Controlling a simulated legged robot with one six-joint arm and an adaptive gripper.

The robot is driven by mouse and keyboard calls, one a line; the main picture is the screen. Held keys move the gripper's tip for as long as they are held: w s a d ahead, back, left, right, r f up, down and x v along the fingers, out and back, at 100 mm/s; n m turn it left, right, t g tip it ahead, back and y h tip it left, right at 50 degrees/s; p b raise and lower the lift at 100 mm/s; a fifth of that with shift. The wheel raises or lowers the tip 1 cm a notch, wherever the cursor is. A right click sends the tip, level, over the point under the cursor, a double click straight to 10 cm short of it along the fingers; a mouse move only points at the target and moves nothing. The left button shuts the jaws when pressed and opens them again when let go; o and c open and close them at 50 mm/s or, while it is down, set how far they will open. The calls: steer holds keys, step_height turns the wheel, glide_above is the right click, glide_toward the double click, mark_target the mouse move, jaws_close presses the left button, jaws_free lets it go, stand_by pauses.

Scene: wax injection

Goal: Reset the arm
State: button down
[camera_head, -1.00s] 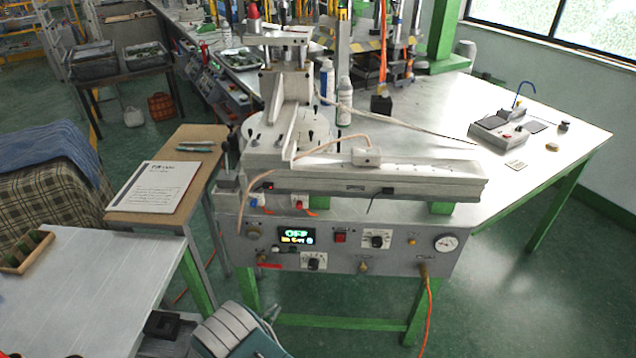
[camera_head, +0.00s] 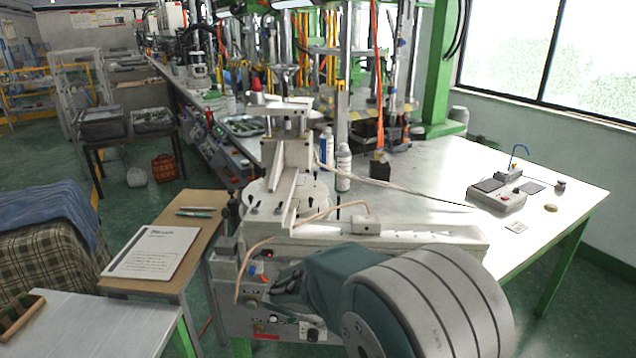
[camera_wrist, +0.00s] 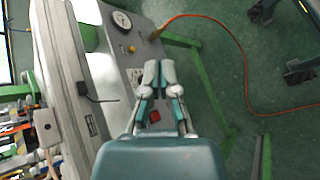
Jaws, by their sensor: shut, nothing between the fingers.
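My arm, teal with broad grey bands, rises from the bottom of the head view and reaches left across the front of the wax injection machine (camera_head: 400,232). In the wrist view my gripper (camera_wrist: 159,72) points ahead with its two grey and teal fingers together and nothing between them. It is in front of the machine's control panel (camera_wrist: 122,48), apart from anything I can make out as held. In the head view its fingers are partly lost against the panel. My arm hides the panel's middle and right side there.
The white workbench (camera_head: 440,185) behind carries a small grey device (camera_head: 497,198) and bottles (camera_head: 343,168). A wooden side table (camera_head: 190,229) with a paper sheet (camera_head: 152,251) stands left. In the wrist view an orange hose (camera_wrist: 243,60) curves over open green floor.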

steer(key=s+d+r+m+t+y, duration=0.2)
steer(key=s+r+m+y, duration=0.3)
steer(key=s, duration=0.5)
steer(key=s+d+r+m+t+y, duration=0.2)
steer(key=s+d+r+m+y, duration=0.2)
steer(key=s+r, duration=0.3)
steer(key=s+y, duration=0.1)
steer(key=s, duration=0.2)
steer(key=shift+r+m, duration=0.3)
steer(key=shift+m, duration=0.1)
steer(key=c, duration=1.3)
jaws_free()
steer(key=shift+w+d, duration=0.1)
steer(key=shift+c, duration=0.2)
